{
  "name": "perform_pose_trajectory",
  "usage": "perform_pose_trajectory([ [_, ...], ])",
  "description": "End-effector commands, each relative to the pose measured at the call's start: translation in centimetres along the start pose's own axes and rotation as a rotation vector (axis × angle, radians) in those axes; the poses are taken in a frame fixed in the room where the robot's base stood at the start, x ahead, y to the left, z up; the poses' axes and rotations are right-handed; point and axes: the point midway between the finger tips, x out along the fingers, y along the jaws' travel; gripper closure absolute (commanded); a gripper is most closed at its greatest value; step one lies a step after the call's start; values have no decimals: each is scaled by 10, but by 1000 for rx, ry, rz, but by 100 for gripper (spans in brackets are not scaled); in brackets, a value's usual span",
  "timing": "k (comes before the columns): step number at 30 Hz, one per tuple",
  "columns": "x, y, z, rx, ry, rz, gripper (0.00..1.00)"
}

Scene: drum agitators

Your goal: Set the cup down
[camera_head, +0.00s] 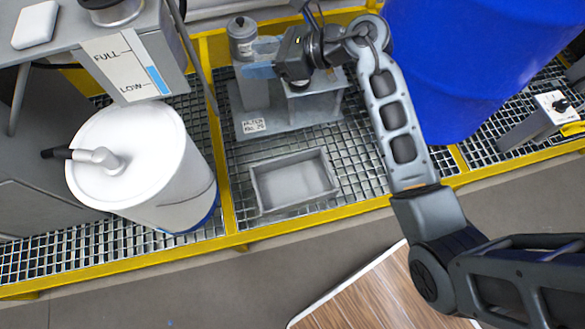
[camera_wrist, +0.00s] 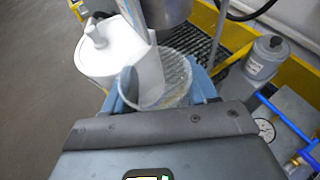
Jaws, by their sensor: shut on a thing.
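A clear cup (camera_wrist: 168,84) sits between the two blue fingers of my gripper (camera_wrist: 162,98) in the wrist view. The gripper is shut on it. In the head view my gripper (camera_head: 262,66) is at the upper middle, over a grey stand (camera_head: 285,118) with a printed label. The cup is small and hard to make out there. I cannot tell whether the cup's base touches anything.
A grey tray (camera_head: 295,182) lies on the grating in front of the stand. A white drum (camera_head: 145,165) stands left and a blue drum (camera_head: 475,60) right. A lidded grey canister (camera_head: 243,38) stands close behind the gripper, also in the wrist view (camera_wrist: 266,60).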

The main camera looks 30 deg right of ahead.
Motion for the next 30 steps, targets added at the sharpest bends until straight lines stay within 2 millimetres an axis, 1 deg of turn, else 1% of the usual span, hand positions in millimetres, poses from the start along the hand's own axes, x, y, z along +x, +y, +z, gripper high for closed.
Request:
perform_pose_trajectory([
  [1, 9, -5, -39, 0, 2, 15, 75],
  [2, 10, -6, -53, -5, 1, 26, 75],
  [3, 12, -9, -71, -11, 1, 39, 75],
  [5, 16, -11, -99, -20, 1, 60, 75],
  [6, 18, -13, -117, -25, 1, 73, 75],
  [8, 20, -16, -145, -34, 1, 92, 75],
  [9, 22, -16, -163, -39, 1, 105, 75],
  [11, 24, -18, -190, -46, 1, 122, 75],
  [12, 26, -19, -207, -51, 1, 132, 75],
  [14, 28, -20, -233, -58, 0, 148, 75],
  [15, 29, -20, -250, -62, 0, 158, 75],
  [17, 30, -21, -276, -68, 0, 171, 75],
  [18, 32, -21, -293, -71, 0, 180, 75],
  [21, 33, -21, -331, -79, 0, 196, 75],
  [24, 34, -20, -363, -84, 0, 206, 75],
  [27, 34, -19, -386, -87, 1, 211, 75],
  [30, 34, -18, -399, -89, 1, 215, 75],
])
